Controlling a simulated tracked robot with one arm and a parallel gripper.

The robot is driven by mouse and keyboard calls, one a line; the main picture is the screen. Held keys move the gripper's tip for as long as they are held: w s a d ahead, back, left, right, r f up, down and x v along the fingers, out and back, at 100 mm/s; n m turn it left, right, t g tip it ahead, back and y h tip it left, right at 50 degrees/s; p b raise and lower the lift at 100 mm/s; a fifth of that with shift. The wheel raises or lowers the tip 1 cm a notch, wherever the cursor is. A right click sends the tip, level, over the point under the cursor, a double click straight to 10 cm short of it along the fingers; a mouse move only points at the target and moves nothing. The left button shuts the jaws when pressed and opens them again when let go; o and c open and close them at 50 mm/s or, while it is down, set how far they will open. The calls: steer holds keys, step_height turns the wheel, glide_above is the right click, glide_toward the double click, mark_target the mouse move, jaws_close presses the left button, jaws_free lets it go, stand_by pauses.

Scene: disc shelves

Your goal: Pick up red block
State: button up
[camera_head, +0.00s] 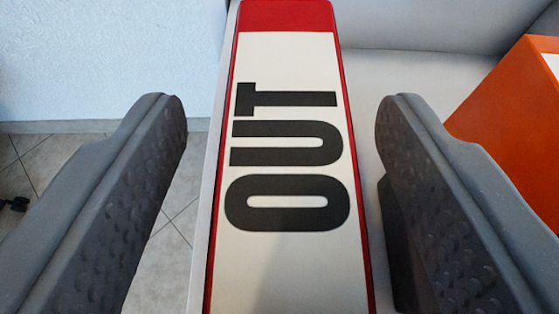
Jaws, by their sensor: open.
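My gripper (282,108) is open, with one dark grey finger on each side of the picture and nothing held between them. Between the fingers runs a long white panel (285,62) with red edges, a red top end and black letters reading OUT. An orange block (520,125) with a white patch on its right side stands at the right, beyond and outside the right finger. It is cut off by the picture edge.
The panel lies along the edge of a light grey shelf surface (420,75), which extends to the right. At the left are a pale blue wall (100,60) and a tiled floor (60,155). A small dark object (15,204) lies at the far left.

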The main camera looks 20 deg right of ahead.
steer(key=shift+w, duration=0.15)
jaws_close()
steer(key=shift+r, duration=0.1)
